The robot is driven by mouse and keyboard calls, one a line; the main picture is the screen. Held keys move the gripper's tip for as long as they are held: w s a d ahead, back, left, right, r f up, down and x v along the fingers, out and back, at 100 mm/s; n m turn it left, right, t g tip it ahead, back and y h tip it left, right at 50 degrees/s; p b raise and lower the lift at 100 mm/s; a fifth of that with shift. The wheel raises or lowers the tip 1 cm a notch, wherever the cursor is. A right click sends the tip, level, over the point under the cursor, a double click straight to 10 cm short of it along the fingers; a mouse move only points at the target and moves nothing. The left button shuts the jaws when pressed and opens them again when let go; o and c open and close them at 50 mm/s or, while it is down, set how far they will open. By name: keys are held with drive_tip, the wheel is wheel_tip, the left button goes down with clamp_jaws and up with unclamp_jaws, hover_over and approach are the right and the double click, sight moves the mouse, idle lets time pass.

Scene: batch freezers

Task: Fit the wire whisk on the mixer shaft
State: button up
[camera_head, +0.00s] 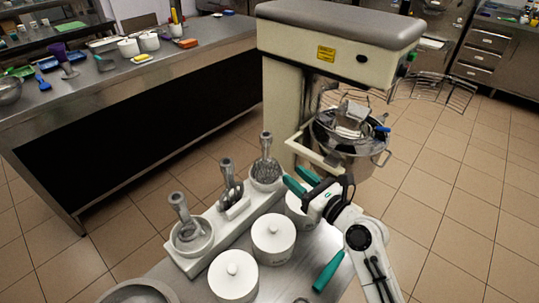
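The wire whisk (267,168) stands upright, shaft end up, in the right-hand cup of a white rack (214,228). The stand mixer (340,30) is behind it, cream with a grey top. Its steel bowl (352,140) sits under the head. The mixer shaft is not clearly visible under the head. My gripper (299,180) has two teal fingers, spread apart with nothing seen between them. In the picture it is just right of the whisk and in front of the mixer column, apart from the whisk.
A dough hook (183,213) and a flat beater (230,183) stand in the same rack. White lidded jars (233,274) stand close in front. A wire guard (435,88) sticks out right of the mixer head. A cluttered steel counter (110,95) is at left.

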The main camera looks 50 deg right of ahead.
sight(268, 154)
drive_tip(key=w, duration=0.6)
drive_tip(key=w+d, duration=0.1)
drive_tip(key=w, duration=0.3)
drive_tip(key=shift+r+p, duration=0.1)
drive_tip(key=shift+p, duration=0.3)
drive_tip(key=shift+w+d, duration=0.2)
drive_tip(key=shift+w, duration=0.8)
clamp_jaws()
drive_tip(key=shift+c, duration=1.2)
unclamp_jaws()
drive_tip(key=c, duration=0.4)
drive_tip(key=shift+p, duration=0.3)
